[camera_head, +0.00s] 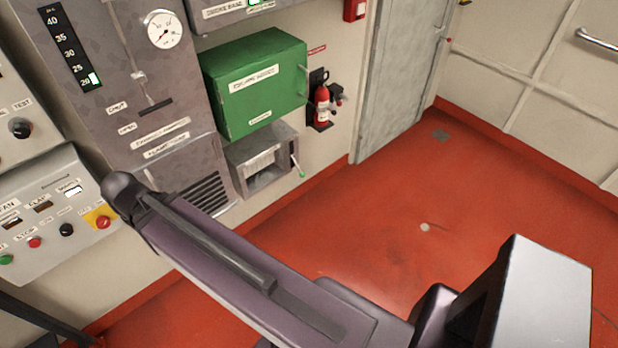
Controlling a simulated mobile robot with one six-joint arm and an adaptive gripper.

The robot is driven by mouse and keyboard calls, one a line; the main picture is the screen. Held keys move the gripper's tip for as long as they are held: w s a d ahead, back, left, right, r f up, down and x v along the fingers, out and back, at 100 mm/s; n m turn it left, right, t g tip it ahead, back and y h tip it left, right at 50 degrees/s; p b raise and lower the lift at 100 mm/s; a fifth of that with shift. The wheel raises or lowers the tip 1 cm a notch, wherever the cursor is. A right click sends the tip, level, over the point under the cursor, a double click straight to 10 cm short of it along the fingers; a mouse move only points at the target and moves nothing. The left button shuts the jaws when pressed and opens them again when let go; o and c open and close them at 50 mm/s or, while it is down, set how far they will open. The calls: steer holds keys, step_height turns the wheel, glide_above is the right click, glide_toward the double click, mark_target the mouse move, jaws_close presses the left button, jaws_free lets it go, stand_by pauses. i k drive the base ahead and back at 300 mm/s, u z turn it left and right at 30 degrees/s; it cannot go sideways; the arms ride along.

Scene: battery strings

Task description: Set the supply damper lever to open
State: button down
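A grey panel (75,25) at upper left has a long vertical slot with a small pale slider or handle (138,76) low on it. A dark bar (156,106) sits just below, beside labels that seem to read shut and open. The larger labels (160,134) below are too blurred to read surely. A short lever with a green tip (297,166) hangs at the right side of a grey open-fronted box (262,165). I cannot tell for certain which is the supply damper lever. My gripper is not in view; my arm crosses the lower foreground.
A green cabinet (255,78) and a red extinguisher (322,106) are on the wall. A control box (45,220) with buttons and knobs stands at left. A grey door (402,80) is at the back. The red floor (400,195) is mostly clear.

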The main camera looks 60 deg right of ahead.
mark_target(303, 174)
steer(key=z, duration=4.7)
steer(key=i, duration=0.1)
steer(key=u, duration=2.85)
steer(key=k, duration=0.95)
steer(key=u, duration=0.2)
steer(key=i, duration=0.65)
